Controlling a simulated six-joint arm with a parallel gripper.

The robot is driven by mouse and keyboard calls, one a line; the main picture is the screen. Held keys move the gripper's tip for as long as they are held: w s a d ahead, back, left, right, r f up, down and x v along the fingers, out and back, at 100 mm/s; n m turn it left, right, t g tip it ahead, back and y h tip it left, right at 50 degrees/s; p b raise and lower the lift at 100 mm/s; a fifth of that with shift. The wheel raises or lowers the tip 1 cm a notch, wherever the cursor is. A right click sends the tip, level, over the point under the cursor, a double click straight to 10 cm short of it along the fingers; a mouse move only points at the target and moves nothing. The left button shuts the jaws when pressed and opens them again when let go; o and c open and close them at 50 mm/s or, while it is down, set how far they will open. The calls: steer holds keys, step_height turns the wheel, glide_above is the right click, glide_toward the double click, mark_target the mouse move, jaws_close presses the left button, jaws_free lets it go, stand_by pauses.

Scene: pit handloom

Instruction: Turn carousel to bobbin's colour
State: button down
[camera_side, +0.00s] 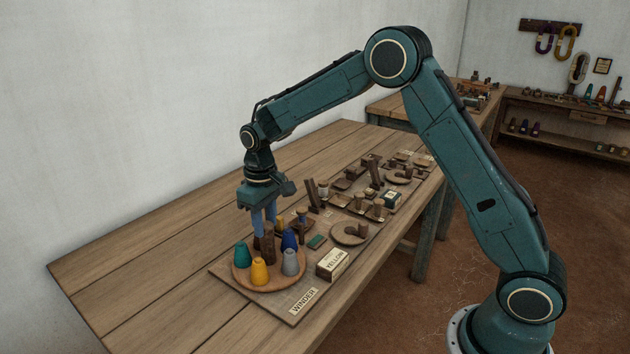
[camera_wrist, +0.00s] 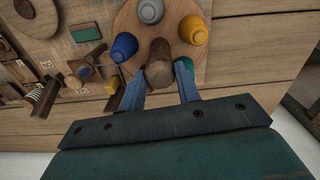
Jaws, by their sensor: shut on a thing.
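The carousel (camera_side: 240,283) is a round wooden disc on the WINDER board. It bears a teal cone (camera_side: 242,254), a yellow cone (camera_side: 259,271), a grey cone (camera_side: 290,263) and a blue cone (camera_side: 289,240) around a brown wooden post (camera_side: 268,246). My gripper (camera_side: 263,235) points down and is shut on this post. In the wrist view the post (camera_wrist: 159,66) stands between my blue fingers. The teal cone (camera_wrist: 188,63) is partly hidden there by a finger. A small yellow thing (camera_side: 279,221), perhaps the bobbin, shows behind the carousel beside wooden pegs.
A box marked YELLOW (camera_side: 333,265), a green block (camera_side: 317,241) and a round wooden dish (camera_side: 349,234) lie right of the carousel. Other wooden fittings run along the bench behind them. The bench (camera_side: 150,270) is bare at the left.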

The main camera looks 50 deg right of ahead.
steer(key=shift+r+n, duration=0.1)
steer(key=shift+n, duration=1)
steer(key=c, duration=1)
jaws_free()
steer(key=shift+r, duration=0.1)
step_height(320, 180, up, 14)
steer(key=shift+f, duration=0.2)
steer(key=shift+s+r, duration=0.1)
